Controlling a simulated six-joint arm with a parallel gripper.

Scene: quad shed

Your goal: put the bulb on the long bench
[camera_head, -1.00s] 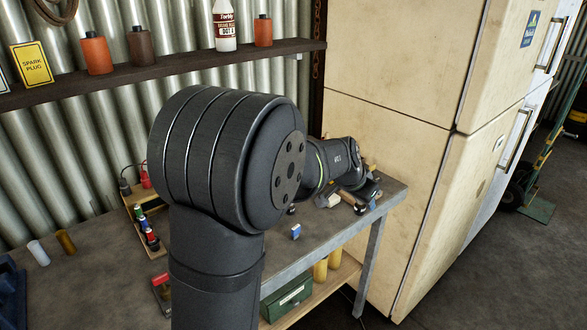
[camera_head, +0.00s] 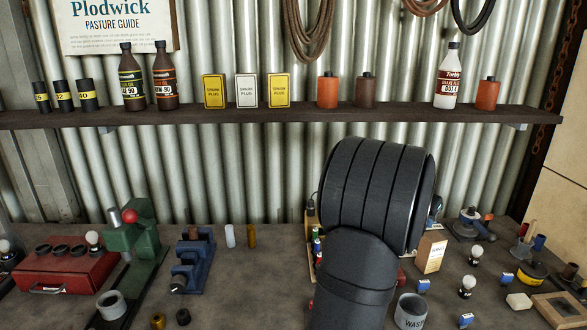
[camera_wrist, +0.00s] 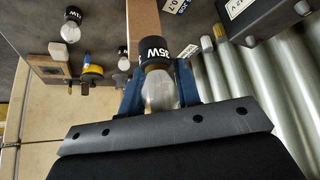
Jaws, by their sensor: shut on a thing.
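My gripper (camera_wrist: 158,84) is shut on a bulb (camera_wrist: 159,92) in the wrist view. The bulb has clear glass and a black base printed 35W. A blue finger stands on each side of it. In the head view my arm hides the gripper and the held bulb. A long grey bench (camera_head: 265,285) runs across the lower part of the head view. I cannot tell how high the bulb is above it. Other bulbs stand on the bench at the right (camera_head: 467,286), and others also show in the wrist view (camera_wrist: 71,28).
A cardboard box (camera_head: 430,253), a grey waste cup (camera_head: 410,311) and several small blue-labelled items lie right of my arm. Bare bench lies between the rack and my arm. A shelf (camera_head: 250,116) runs above.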

